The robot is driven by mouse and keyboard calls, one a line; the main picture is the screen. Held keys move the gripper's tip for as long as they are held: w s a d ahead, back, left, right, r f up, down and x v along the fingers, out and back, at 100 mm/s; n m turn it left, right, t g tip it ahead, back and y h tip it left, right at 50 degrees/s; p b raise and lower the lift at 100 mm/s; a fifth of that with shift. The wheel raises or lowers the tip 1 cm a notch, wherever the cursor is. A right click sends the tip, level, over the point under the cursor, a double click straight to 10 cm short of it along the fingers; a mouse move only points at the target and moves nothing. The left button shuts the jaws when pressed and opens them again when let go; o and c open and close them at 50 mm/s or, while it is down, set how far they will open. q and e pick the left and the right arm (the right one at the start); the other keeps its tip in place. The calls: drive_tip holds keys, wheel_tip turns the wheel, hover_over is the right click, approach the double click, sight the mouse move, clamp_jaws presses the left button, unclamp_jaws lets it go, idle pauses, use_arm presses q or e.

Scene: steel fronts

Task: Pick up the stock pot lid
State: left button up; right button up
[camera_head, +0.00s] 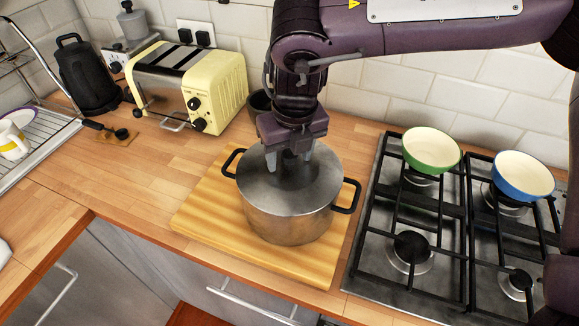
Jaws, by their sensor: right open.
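The stock pot (291,222) is steel with two black side handles and stands on a wooden board on the counter. Its steel lid (262,182) lies flat on top. My right gripper (289,160) points down over the middle of the lid, its fingers apart and reaching down at the lid's centre. The lid's knob is hidden by the gripper, so I cannot tell whether the fingers touch it. My left gripper is out of view.
The wooden board (199,216) lies under the pot. A gas hob (425,262) to the right carries a green bowl (431,150) and a blue bowl (523,176). A yellow toaster (217,87) and black kettle (86,75) stand behind left. The counter (130,185) left of the board is clear.

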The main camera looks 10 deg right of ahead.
clamp_jaws()
drive_tip(key=shift+r, duration=0.1)
